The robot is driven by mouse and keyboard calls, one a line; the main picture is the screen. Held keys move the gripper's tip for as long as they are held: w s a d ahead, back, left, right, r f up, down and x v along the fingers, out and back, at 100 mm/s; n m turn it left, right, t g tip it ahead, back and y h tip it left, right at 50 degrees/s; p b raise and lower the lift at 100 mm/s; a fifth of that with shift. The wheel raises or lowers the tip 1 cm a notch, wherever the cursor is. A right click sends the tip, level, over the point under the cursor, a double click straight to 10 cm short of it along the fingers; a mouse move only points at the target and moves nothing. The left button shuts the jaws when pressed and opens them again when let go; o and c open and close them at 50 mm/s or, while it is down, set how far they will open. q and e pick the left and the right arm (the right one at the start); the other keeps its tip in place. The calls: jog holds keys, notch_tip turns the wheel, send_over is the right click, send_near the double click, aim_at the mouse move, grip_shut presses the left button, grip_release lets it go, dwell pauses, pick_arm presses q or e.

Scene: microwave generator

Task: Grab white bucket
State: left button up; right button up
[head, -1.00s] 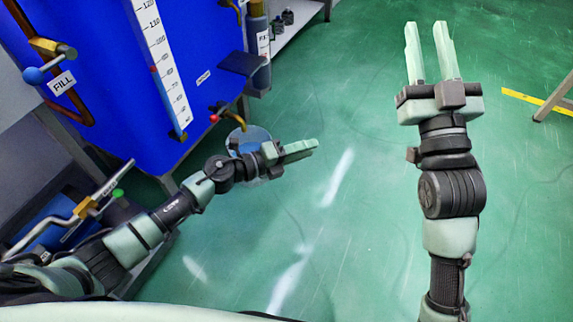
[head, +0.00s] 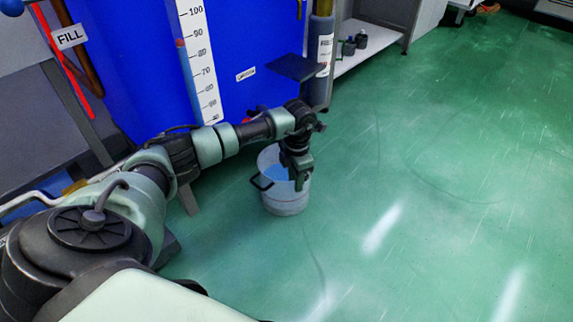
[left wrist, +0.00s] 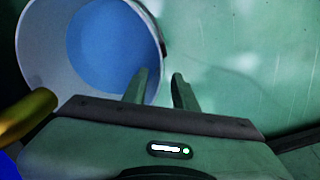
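The white bucket (head: 285,205) stands upright on the green floor below the blue tank, with blue liquid inside and a black handle on its left side. My left gripper (head: 299,184) points down at the bucket's right rim and covers part of it. In the left wrist view the bucket (left wrist: 45,40) is at upper left. The left gripper's fingers (left wrist: 160,80) stand apart there, one over the bucket's inside and one outside its wall. Whether they touch the wall cannot be told. My right gripper is out of view.
The blue tank (head: 130,75) with a white scale stands behind my left arm. A dark ledge (head: 296,67) sticks out above the bucket. A low shelf (head: 365,45) holds small dark bottles. The floor (head: 450,180) to the right is clear.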

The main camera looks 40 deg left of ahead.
aim_at(278, 195)
pick_arm(q)
jog(key=f+b, duration=0.4)
jog(key=f, duration=0.1)
jog(key=shift+w+d+b, duration=0.1)
jog(key=shift+w+b, duration=0.1)
jog(key=shift+b, duration=0.1)
grip_shut()
dwell(0.9)
jog(key=shift+w+r, duration=0.1)
jog(key=shift+r, duration=0.05)
